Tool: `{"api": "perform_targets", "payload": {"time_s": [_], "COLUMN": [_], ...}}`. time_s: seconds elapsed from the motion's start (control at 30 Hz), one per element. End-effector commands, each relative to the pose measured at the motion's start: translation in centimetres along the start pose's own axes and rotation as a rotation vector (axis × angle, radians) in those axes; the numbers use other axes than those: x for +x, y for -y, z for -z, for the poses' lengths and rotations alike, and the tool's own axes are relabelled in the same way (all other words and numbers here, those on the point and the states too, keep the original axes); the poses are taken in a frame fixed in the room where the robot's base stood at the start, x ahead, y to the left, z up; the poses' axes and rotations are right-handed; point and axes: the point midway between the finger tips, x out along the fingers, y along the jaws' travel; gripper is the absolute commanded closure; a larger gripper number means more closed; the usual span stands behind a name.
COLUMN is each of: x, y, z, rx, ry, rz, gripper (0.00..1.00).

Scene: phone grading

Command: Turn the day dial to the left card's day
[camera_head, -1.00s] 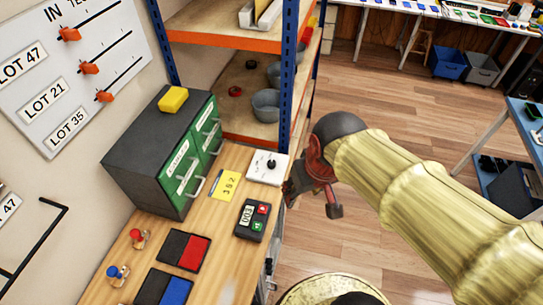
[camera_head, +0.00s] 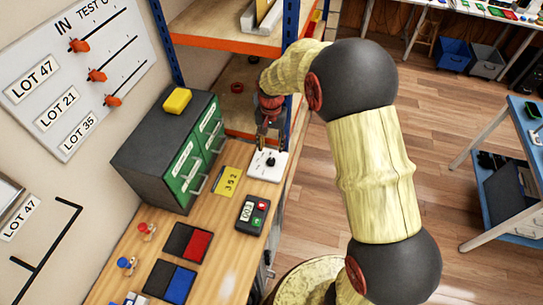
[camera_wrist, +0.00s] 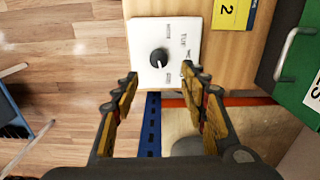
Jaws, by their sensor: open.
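The day dial is a white plate (camera_head: 262,173) with a round black knob (camera_wrist: 159,57), on the wooden bench at its far right corner. In the wrist view, "Tue" reads at the plate's right side; other day labels are too small to read. A small white mark shows on the knob, but I cannot tell which day it points to. My gripper (camera_head: 270,145) is open and empty above the dial's far side. In the wrist view its fingers (camera_wrist: 159,82) are spread apart, short of the knob.
A dark cabinet (camera_head: 160,150) with green drawers and a yellow block (camera_head: 177,100) on top stands left. A keypad device (camera_head: 252,214) and black-red and black-blue pads lie nearer. A blue-posted shelf (camera_head: 225,42) stands behind the dial.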

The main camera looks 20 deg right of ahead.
Motion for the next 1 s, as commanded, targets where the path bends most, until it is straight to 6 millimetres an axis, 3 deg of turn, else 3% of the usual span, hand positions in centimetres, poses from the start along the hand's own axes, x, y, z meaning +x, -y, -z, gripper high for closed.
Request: {"api": "perform_targets", "payload": {"time_s": [0.27, 0.7, 1.0], "x": [1.4, 7.3, 8.0], "y": [-0.1, -0.1, -0.1], "z": [-0.2, -0.3, -0.2], "rx": [0.073, 0.070, 0.069], "ry": [0.004, 0.003, 0.001], "rz": [-0.002, -0.002, -0.001], "gripper": [0.56, 0.56, 0.56]}}
